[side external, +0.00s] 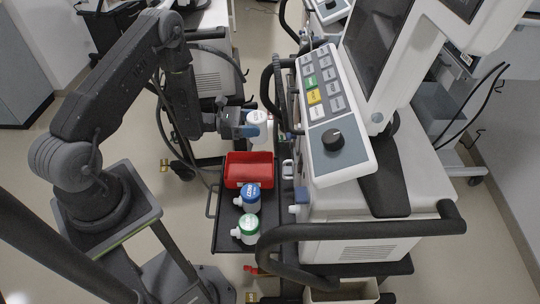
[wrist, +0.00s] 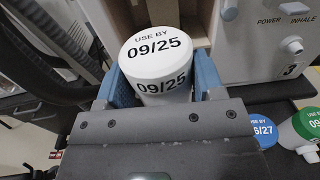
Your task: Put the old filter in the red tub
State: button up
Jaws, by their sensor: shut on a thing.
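The old filter (side external: 257,119) is white, with a round top that reads USE BY 09/25 in the wrist view (wrist: 158,50). My gripper (side external: 244,127) is shut on it, with a blue finger on each side of its body in the wrist view (wrist: 160,84). The filter is upright and held up beside the ventilator. The red tub (side external: 248,183) is an open box on the dark shelf; in the side view it lies just below the gripper in the picture. The tub does not show in the wrist view.
A blue-topped filter (side external: 249,195) and a green-topped filter (side external: 246,228) stand on the dark shelf (side external: 229,243) in front of the tub. The ventilator (side external: 350,235) with its control panel rises close on the right, with a black handle rail (side external: 360,230).

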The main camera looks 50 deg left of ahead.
jog(key=s+a+f+m+g+h, duration=0.1)
jog(key=s+a+f+g, duration=0.15)
jog(key=s+a, duration=0.65)
jog(key=shift+t, duration=0.35)
jog(key=shift+w+d+f, duration=1.15)
jog(key=shift+d+f, duration=0.25)
jog(key=shift+f, duration=0.45)
jog(key=shift+w+d+f, duration=1.2)
jog(key=shift+d+f, duration=0.2)
jog(key=shift+f, duration=0.5)
jog(key=shift+w+d+f, duration=1.15)
jog(key=shift+d+f, duration=0.25)
jog(key=shift+f, duration=0.45)
